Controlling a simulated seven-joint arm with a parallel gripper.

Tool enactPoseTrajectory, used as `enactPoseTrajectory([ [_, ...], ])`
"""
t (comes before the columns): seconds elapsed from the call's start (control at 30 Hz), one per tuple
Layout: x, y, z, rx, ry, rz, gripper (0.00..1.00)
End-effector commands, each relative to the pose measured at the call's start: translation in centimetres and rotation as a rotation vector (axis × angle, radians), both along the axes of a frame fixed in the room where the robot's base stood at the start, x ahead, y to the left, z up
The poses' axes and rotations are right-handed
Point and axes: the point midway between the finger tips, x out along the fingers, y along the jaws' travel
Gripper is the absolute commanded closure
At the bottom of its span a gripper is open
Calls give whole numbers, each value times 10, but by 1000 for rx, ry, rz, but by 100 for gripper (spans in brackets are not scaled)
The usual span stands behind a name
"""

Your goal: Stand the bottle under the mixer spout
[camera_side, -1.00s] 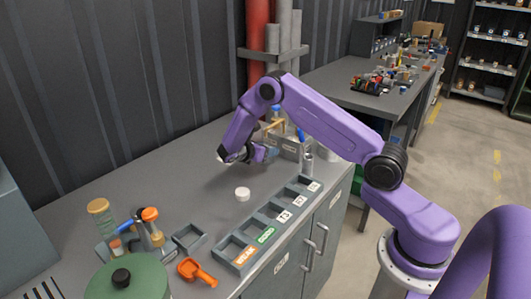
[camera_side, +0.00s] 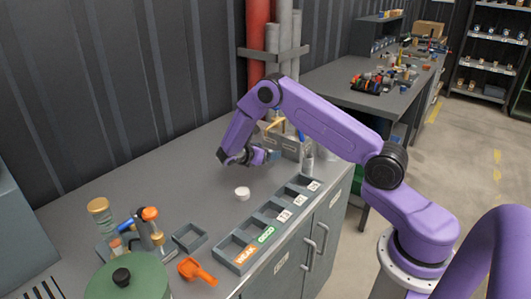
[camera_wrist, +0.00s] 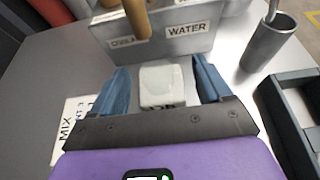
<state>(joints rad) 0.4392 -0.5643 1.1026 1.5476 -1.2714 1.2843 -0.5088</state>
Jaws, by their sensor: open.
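A pale, translucent block-shaped container (camera_wrist: 162,86), likely the bottle, stands between my open gripper's fingers (camera_wrist: 160,78) in the wrist view. Dark lettering on its near side is partly hidden by my gripper. A gap shows on each side of it. In the side view my gripper (camera_side: 267,156) is low over the bench's far part, and hides the container. A stand with an orange knob (camera_side: 150,214) and a blue handle, perhaps the mixer, is at lower left beside an amber-topped jar (camera_side: 99,208). I cannot make out a spout.
A grey caddy (camera_wrist: 192,44) labelled WATER is just ahead of my fingers. A metal cup (camera_wrist: 268,42) and a compartment tray (camera_side: 247,254) are to the right. A white round piece (camera_side: 242,191), an orange scoop (camera_side: 197,272) and a green lidded pot (camera_side: 125,283) are on the bench.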

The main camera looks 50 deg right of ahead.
Motion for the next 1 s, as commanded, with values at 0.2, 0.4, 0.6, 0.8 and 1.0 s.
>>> enactPoseTrajectory([
  [0.2, 1, 36, 14, 0, -1, 7, 22],
  [0.4, 1, 73, 29, -1, 0, 6, 22],
  [0.6, 0, 99, 40, 0, -1, 3, 22],
  [0.8, 0, 108, 44, 0, 0, 2, 22],
  [1.0, -6, 119, 53, 39, -28, 2, 22],
])
